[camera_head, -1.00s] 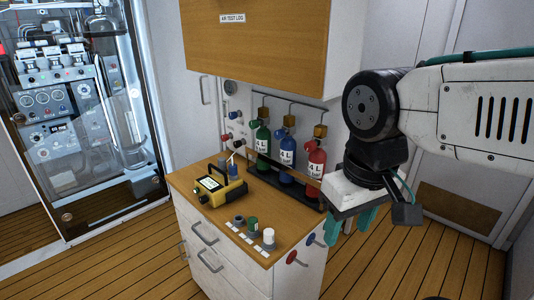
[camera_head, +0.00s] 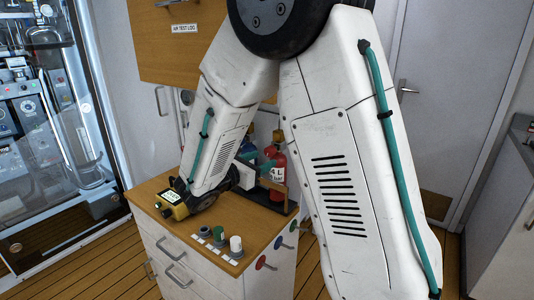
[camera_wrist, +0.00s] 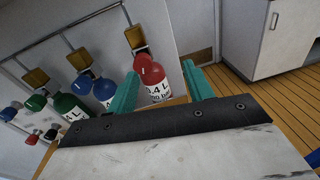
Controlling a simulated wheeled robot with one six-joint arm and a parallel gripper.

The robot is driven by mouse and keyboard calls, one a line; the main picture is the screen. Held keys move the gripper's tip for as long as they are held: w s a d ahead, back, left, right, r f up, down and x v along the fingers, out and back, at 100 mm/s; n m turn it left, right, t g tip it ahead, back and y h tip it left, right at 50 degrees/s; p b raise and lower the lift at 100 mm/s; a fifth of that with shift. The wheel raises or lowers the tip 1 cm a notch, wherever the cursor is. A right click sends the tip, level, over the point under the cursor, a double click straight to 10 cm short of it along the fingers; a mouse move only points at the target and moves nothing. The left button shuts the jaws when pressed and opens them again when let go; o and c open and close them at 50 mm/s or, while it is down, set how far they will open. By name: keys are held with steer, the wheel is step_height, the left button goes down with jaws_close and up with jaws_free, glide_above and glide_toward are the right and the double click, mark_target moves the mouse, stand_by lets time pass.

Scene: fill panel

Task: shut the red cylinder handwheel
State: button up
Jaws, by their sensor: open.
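The red cylinder (camera_wrist: 163,82), with a white label, stands at the right end of the row. It also shows in the head view (camera_head: 278,172), partly hidden by my arm. In the wrist view a red rounded part (camera_wrist: 148,67) sits at its top, under a brass valve block (camera_wrist: 135,37); I cannot tell clearly whether this is the handwheel. My gripper (camera_wrist: 162,76) is open, its teal fingers spread left and right of the cylinder's upper part in the picture. Nothing is held. Contact cannot be told. In the head view my gripper (camera_head: 255,163) is partly hidden behind my arm.
The blue cylinder (camera_wrist: 103,90) and green cylinder (camera_wrist: 66,106) stand to the left, below pipework. Wall knobs are farther left. A yellow meter (camera_head: 173,204) and several small pieces, including a white knob (camera_head: 236,244), stand on the wooden counter (camera_head: 222,215). A cabinet hangs above.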

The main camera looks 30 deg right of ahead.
mark_target(268, 152)
steer(key=w+d, duration=0.1)
steer(key=d, duration=0.1)
steer(key=w+d+n+t, duration=0.1)
steer(key=w+d, duration=0.1)
steer(key=w+d+f+n, duration=0.1)
steer(key=w+d, duration=0.1)
steer(key=shift+d+f+t, duration=0.1)
steer(key=shift+t, duration=0.2)
steer(key=c, duration=1)
